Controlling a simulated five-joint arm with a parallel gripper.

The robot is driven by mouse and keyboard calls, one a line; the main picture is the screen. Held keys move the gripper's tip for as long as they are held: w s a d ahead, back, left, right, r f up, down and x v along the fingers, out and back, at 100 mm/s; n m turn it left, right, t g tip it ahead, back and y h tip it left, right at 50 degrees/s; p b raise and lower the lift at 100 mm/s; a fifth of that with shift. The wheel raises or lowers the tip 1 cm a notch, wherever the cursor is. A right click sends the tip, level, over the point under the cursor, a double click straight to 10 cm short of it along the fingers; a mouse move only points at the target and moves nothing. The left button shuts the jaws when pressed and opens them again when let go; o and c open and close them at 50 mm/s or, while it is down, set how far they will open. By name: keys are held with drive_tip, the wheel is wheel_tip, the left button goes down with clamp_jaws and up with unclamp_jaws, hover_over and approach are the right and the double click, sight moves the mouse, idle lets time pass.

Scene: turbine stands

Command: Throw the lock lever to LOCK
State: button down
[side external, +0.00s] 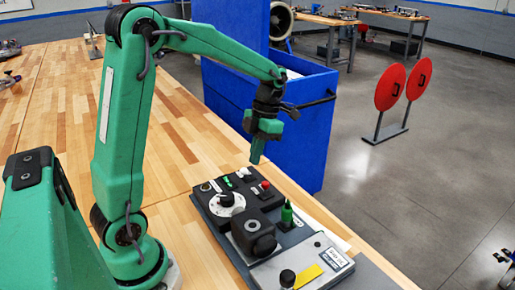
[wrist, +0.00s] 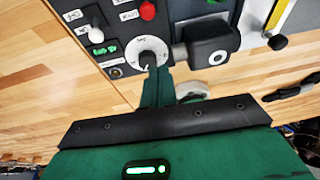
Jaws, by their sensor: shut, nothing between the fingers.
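A dark control panel (side external: 213,212) lies on the wooden bench. It carries a white dial with a black knob (side external: 227,200), which also shows in the wrist view (wrist: 148,52). Beside the dial is a black block-shaped part with a round end (side external: 253,232), seen in the wrist view (wrist: 208,46) too. A white-tipped toggle (wrist: 97,35) stands near a lit green display (wrist: 105,48). The labels are too small to read, so I cannot tell which part is the lock lever. My gripper (side external: 257,156) is shut and empty, above the panel.
A red button (side external: 265,185) is at the panel's far end. A green upright part (side external: 287,214) stands at its right edge. A grey plate with a black knob (side external: 287,278) and yellow strip (side external: 308,276) lies nearer. A blue bin (side external: 295,130) stands behind. The left bench is mostly clear.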

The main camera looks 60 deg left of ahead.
sight(263, 184)
drive_tip(key=shift+f, duration=0.1)
drive_tip(key=x, duration=0.9)
drive_tip(key=shift+s+a+f, duration=0.15)
drive_tip(key=shift+a+f, duration=0.05)
drive_tip(key=shift+f, duration=0.25)
drive_tip(key=shift+w+r, duration=0.15)
drive_tip(key=shift+w, duration=1.85)
drive_tip(key=shift+w+r, duration=0.1)
drive_tip(key=shift+w, duration=0.95)
drive_tip(key=shift+s+r, duration=0.1)
drive_tip(key=shift+s, duration=0.1)
drive_tip(key=shift+s+f, duration=0.25)
drive_tip(key=shift+s, duration=0.4)
